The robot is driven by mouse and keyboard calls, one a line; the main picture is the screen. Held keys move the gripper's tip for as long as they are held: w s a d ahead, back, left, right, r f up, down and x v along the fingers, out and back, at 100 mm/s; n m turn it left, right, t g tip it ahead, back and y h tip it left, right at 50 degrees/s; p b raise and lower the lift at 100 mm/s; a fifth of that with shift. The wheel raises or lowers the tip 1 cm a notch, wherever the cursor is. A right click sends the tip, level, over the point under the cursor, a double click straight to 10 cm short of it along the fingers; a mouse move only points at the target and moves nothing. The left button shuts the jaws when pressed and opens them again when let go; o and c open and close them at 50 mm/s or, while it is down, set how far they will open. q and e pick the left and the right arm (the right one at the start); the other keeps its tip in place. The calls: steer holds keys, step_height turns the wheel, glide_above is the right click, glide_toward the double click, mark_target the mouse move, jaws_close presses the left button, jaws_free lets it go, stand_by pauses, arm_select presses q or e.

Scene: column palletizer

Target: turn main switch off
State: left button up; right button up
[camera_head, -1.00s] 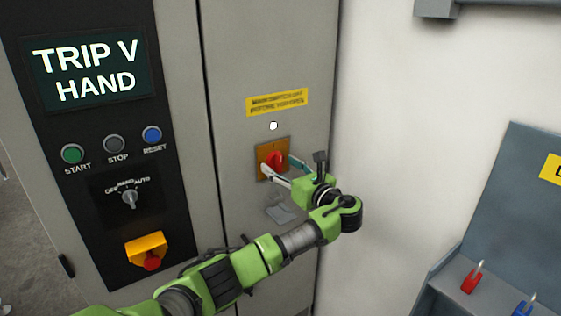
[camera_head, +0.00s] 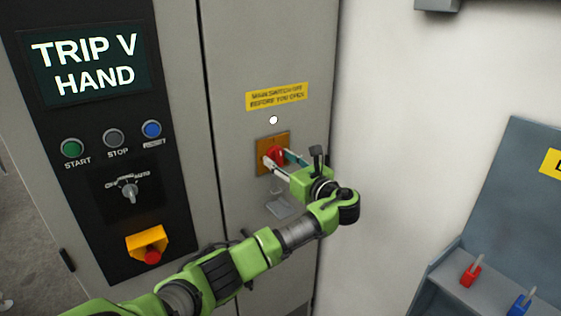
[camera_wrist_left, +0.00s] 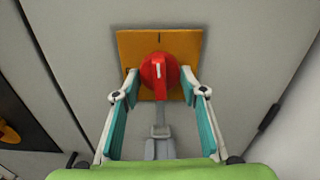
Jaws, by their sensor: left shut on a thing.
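The main switch is a red rotary knob (camera_wrist_left: 158,75) on an orange plate (camera_wrist_left: 128,45) on the grey cabinet door. A white mark on the knob points up, toward a short dark line on the plate. In the head view the knob (camera_head: 275,154) is partly covered by my left gripper (camera_head: 278,158). In the left wrist view, my left gripper (camera_wrist_left: 160,82) has one finger on each side of the knob and is shut on it. My right gripper is in neither view.
A yellow label (camera_head: 277,95) and a white lamp (camera_head: 273,120) are above the switch. A grey hasp (camera_head: 282,206) hangs below it. A control panel (camera_head: 105,195) with buttons is at left. A grey rack (camera_head: 500,220) with red and blue padlocks is at right.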

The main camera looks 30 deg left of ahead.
arm_select(q)
steer(key=n+b, duration=0.2)
steer(key=n, duration=0.3)
steer(key=shift+w+f+b, duration=0.1)
steer(key=shift+b, duration=0.3)
steer(key=n+b, duration=0.3)
steer(key=shift+n, duration=0.3)
steer(key=n+b, duration=0.5)
steer(key=shift+r+n+b, duration=0.25)
steer(key=shift+n+b, duration=1.45)
steer(key=shift+n, duration=0.1)
steer(key=o, duration=1.1)
